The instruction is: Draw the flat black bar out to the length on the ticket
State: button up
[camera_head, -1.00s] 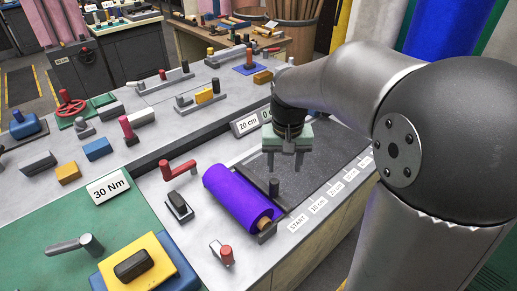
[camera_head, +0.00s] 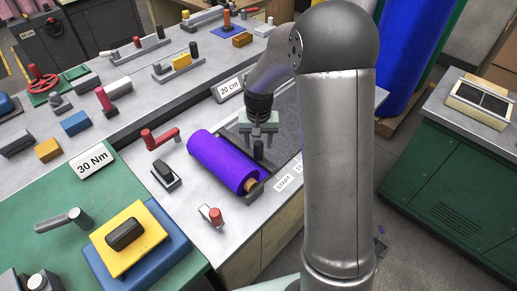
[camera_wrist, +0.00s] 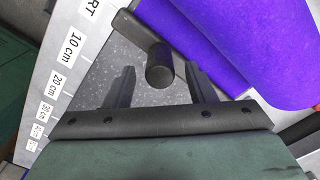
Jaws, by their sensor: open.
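The flat black bar (camera_wrist: 132,27) lies beside the purple roll in the wrist view, with a short dark upright post (camera_wrist: 160,66) on it. The post also shows in the head view (camera_head: 258,151). My gripper (camera_wrist: 158,72) is open, with one finger on each side of the post in the wrist picture; both fingers look apart from it. In the head view my gripper (camera_head: 257,138) is just above and behind the post. The ticket (camera_head: 230,88) reads 20 cm. A printed scale (camera_wrist: 66,65) shows START, 10 cm, 20 cm and further marks. My arm hides part of it in the head view.
The purple felt roll (camera_head: 222,160) lies close beside the bar. A red crank handle (camera_head: 160,138), a black block (camera_head: 164,175) and a red-ended lever (camera_head: 212,215) stand left of it and in front. The grey speckled surface (camera_wrist: 125,62) beyond the bar is clear.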

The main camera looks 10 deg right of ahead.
aim_at(259, 150)
jog(key=shift+f, duration=2.25)
jog(key=shift+c, duration=0.3)
